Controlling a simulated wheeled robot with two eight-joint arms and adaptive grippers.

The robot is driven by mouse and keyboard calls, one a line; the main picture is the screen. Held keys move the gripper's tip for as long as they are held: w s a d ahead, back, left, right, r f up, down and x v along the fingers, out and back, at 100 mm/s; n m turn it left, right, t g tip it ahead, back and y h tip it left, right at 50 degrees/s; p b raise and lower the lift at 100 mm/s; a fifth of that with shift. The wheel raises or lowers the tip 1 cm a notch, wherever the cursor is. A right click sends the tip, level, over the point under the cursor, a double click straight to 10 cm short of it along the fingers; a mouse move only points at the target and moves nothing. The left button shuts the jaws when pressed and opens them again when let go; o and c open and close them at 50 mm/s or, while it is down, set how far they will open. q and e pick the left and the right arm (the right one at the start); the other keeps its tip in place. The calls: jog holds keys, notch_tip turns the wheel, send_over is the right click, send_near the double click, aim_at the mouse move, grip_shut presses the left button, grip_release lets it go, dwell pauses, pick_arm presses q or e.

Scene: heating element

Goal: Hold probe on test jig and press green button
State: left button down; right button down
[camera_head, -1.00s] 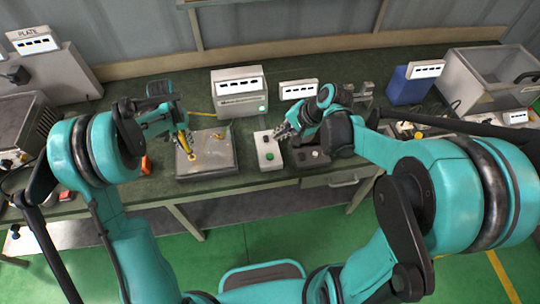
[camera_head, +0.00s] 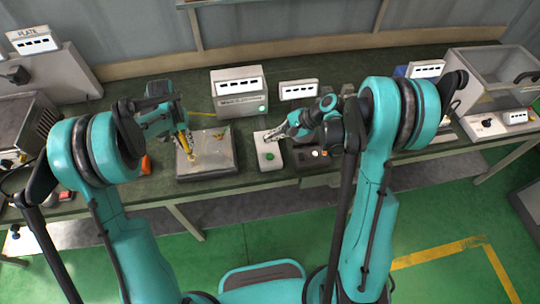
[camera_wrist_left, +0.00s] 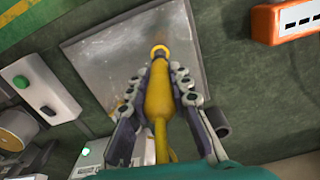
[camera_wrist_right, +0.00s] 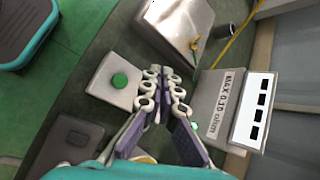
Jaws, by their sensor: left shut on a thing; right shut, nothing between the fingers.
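My left gripper (camera_head: 182,135) is shut on the yellow probe (camera_wrist_left: 158,95), which points down at the grey metal plate of the test jig (camera_head: 222,170). In the left wrist view, the probe's tip overlaps a small brass ring (camera_wrist_left: 160,50) on the plate; I cannot tell if they touch. My right gripper (camera_wrist_right: 163,72) is shut and empty. Its fingertips are over the far part of this box, beside the green button (camera_wrist_right: 119,81) in the right wrist view.
A meter box (camera_head: 238,92) with a lit green lamp stands behind the plate. Its label reads "MAX 0.10 ohm" in the right wrist view (camera_wrist_right: 222,105). A second brass piece (camera_wrist_right: 195,44) is on the plate. A dark box (camera_head: 312,157) stands right of the button box.

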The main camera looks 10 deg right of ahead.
aim_at(272, 156)
jog(key=shift+f, duration=4.4)
jog(key=shift+f, duration=0.2)
jog(key=shift+f, duration=0.25)
jog(key=shift+f, duration=0.45)
jog(key=shift+r, duration=0.9)
jog(key=shift+r, duration=0.1)
jog(key=shift+r, duration=2.45)
